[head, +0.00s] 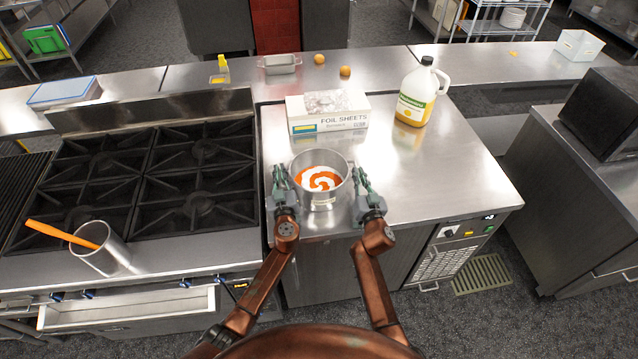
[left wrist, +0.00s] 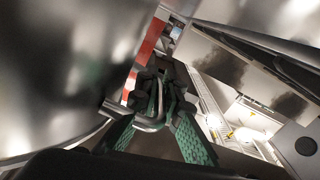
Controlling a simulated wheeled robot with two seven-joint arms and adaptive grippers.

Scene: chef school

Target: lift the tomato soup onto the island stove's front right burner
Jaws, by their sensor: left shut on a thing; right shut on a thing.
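The tomato soup (head: 321,181), orange with a white swirl, is in a steel pot (head: 325,201) at the left front of the steel counter. My left gripper (head: 281,177) is shut on the pot's left handle. In the left wrist view its green-padded fingers (left wrist: 152,118) close around the metal handle beside the shiny pot wall (left wrist: 45,70). My right gripper (head: 364,180) is shut at the pot's right side, its handle mostly hidden. The pot looks upright; I cannot tell whether it touches the counter. The stove's front right burner (head: 200,204) is bare, left of the pot.
A foil sheets box (head: 328,115) stands just behind the pot, and a jug (head: 417,95) is behind it to the right. A steel container with an orange handle (head: 100,248) sits at the stove's front left. The black grates (head: 150,165) are otherwise clear.

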